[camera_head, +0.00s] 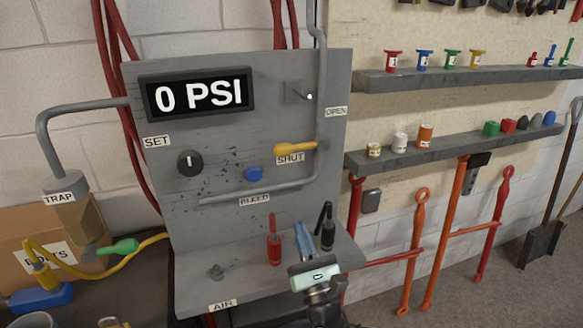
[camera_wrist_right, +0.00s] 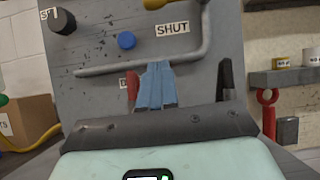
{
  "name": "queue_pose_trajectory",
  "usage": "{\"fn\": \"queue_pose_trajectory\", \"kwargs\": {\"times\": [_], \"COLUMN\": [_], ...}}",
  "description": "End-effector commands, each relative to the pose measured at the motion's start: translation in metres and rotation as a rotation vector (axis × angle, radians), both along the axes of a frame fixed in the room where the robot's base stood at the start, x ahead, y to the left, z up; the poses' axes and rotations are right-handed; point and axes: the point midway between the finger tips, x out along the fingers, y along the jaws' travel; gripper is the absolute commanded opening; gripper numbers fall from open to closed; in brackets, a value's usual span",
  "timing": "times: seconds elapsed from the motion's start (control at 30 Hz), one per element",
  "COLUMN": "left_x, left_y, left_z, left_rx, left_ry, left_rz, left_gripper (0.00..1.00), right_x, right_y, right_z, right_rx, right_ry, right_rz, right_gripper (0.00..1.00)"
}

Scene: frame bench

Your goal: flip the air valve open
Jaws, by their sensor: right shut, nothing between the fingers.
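The air valve's yellow lever (camera_head: 293,148) lies roughly level on the grey panel, reaching left from the vertical pipe above the SHUT label (camera_head: 290,158). The OPEN label (camera_head: 336,112) is higher, beside the pipe. In the right wrist view only the lower edge of the lever (camera_wrist_right: 158,3) shows, at the top. My right gripper (camera_head: 304,232) is below the lever, in front of the panel's lower ledge. Its blue fingers are together and empty, apart from the lever; they also show in the right wrist view (camera_wrist_right: 157,80). My left gripper is not in view.
The panel carries a display (camera_head: 198,95) reading 0 PSI, a black knob (camera_head: 190,163), a blue button (camera_head: 253,174) and a toggle switch (camera_head: 300,93). A red tool (camera_head: 274,245) and a black tool (camera_head: 328,232) stand on the ledge beside my fingers.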

Motion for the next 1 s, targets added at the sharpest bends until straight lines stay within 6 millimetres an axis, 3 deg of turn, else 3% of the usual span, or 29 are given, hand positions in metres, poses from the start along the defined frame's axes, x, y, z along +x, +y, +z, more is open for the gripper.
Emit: {"fn": "queue_pose_trajectory", "kwargs": {"times": [0.57, 1.0], "left_x": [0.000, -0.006], "left_y": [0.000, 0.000], "left_z": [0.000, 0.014], "left_rx": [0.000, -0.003], "left_ry": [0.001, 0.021], "left_rz": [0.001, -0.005], "left_gripper": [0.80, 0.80], "right_x": [0.003, 0.066], "right_y": [0.002, 0.023], "right_z": [0.012, 0.057], "right_rx": [0.034, 0.035], "right_ry": [-0.016, -0.016], "right_rz": [0.015, 0.015], "right_gripper": [0.00, 0.00]}}
